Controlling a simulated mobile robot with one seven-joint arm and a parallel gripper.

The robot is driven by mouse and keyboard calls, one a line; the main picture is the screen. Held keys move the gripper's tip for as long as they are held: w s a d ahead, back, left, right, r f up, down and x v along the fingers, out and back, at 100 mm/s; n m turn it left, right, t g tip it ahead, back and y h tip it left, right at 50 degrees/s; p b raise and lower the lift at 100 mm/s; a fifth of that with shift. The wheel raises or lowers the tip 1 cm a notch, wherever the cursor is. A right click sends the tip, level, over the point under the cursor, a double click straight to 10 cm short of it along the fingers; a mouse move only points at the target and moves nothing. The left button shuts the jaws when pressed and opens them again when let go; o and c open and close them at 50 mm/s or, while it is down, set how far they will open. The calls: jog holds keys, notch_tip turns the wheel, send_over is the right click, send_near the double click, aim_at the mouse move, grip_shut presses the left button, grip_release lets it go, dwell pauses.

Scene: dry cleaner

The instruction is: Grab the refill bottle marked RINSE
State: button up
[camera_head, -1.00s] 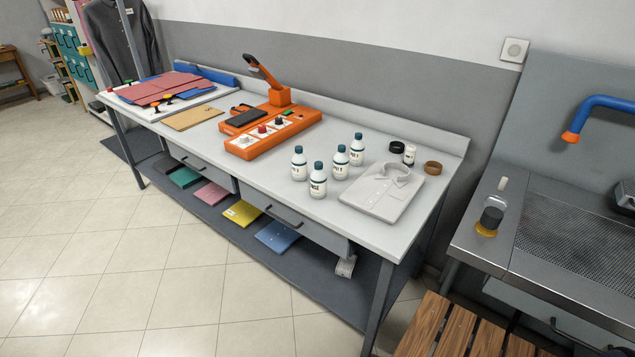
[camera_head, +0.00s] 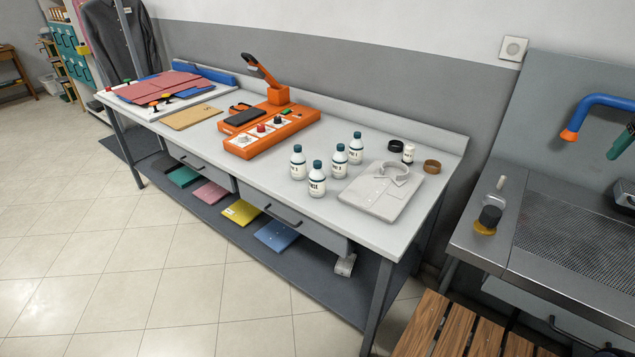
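Several white bottles with dark teal caps stand upright on the grey worktable (camera_head: 330,234), left of a folded shirt. The front bottle (camera_head: 317,180) has a partly readable label that seems to end in "CE" or "SE". The left bottle (camera_head: 298,163), the middle bottle (camera_head: 340,161) and the back bottle (camera_head: 355,148) have labels too small to read surely. I cannot tell which one says RINSE. My gripper is not clearly in view; nothing is seen touching the bottles.
A folded shirt (camera_head: 382,190), a small white bottle (camera_head: 408,153), a black ring (camera_head: 395,146) and a brown ring (camera_head: 432,166) lie to the right. An orange control unit (camera_head: 255,143) stands to the left. A wooden slatted surface (camera_head: 455,335) is at bottom right.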

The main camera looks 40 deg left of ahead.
jog(key=w+a+f+n+g, duration=0.1)
jog(key=w+a+n, duration=0.25)
jog(key=a, duration=0.95)
jog(key=w+a+f+n+g, duration=0.15)
jog(key=w+a, duration=0.25)
jog(key=a, duration=0.9)
jog(key=w+a+f+n, duration=0.1)
jog(key=w+a+n, duration=0.3)
jog(key=a, duration=0.8)
jog(key=n+g, duration=0.1)
jog(key=n, duration=0.6)
send_over(317, 163)
jog(key=w, duration=0.1)
jog(key=shift+h, duration=0.4)
notch_tip(317, 163, down, 17)
jog(key=shift+f, duration=0.1)
jog(key=shift+s+a+f, duration=0.1)
jog(key=shift+a+f, duration=0.05)
jog(key=shift+f, duration=0.3)
notch_tip(317, 163, down, 10)
jog(key=shift+s+f, duration=0.1)
jog(key=shift+c, duration=0.5)
